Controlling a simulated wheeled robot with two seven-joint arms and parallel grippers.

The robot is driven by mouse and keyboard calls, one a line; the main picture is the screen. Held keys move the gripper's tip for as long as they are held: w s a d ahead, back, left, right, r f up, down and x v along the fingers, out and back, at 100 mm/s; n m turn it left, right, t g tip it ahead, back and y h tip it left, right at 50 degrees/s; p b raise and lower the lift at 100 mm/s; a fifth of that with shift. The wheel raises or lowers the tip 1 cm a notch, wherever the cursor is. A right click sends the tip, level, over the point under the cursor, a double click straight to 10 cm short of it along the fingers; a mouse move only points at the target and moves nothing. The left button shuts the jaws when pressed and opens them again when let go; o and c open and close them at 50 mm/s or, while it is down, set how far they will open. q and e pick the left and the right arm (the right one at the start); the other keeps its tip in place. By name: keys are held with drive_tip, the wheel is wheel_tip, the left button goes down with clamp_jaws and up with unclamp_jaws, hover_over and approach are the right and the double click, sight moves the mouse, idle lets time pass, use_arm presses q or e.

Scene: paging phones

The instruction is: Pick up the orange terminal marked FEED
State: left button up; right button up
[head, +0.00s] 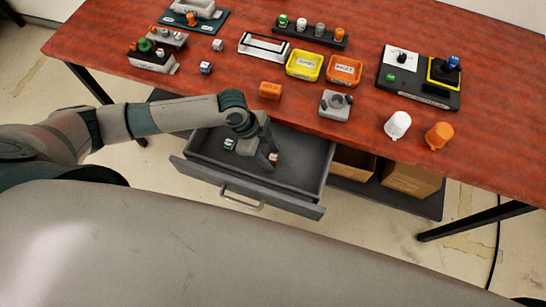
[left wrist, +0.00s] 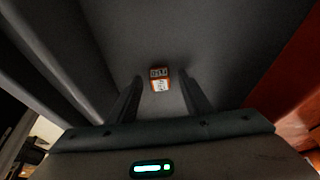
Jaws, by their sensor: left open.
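A small orange block with a white label and a dark top plate, apparently the terminal (left wrist: 159,84), lies on the drawer floor in the left wrist view. Its lettering is too small to read surely. It also shows in the head view (head: 274,157), partly beside my finger. My left gripper (head: 266,156) reaches down into the drawer, open. In the left wrist view its two fingers (left wrist: 160,92) point at the block, one on each side, with gaps. My right gripper is not in view.
The grey drawer (head: 310,182) is pulled out below the red table (head: 200,95). A green-and-white block (head: 229,145) lies in the drawer, left of my gripper. An orange block (head: 269,90) and a grey fixture (head: 335,105) sit near the table's front edge. Cardboard boxes (head: 410,181) stand below.

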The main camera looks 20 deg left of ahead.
sight(272, 159)
use_arm(q)
drive_tip(key=c, duration=1.1)
drive_tip(key=shift+c, duration=0.2)
drive_tip(key=shift+r, duration=0.15)
drive_tip(key=shift+r, duration=0.45)
drive_tip(key=r, duration=0.1)
drive_tip(key=r+b, duration=0.1)
drive_tip(key=r, duration=0.1)
drive_tip(key=shift+s+d+r+b, duration=0.15)
drive_tip(key=shift+s+d+b, duration=0.15)
drive_tip(key=shift+b, duration=0.05)
drive_tip(key=s+d+r, duration=0.2)
drive_tip(key=s, duration=0.1)
drive_tip(key=s+d+r+b, duration=0.1)
drive_tip(key=s+d+r, duration=0.1)
drive_tip(key=s+d+r+b, duration=0.1)
drive_tip(key=s+d+r, duration=0.1)
drive_tip(key=s, duration=0.1)
drive_tip(key=shift+s+d+r, duration=0.2)
drive_tip(key=shift+s+r, duration=0.1)
drive_tip(key=shift+s, duration=0.05)
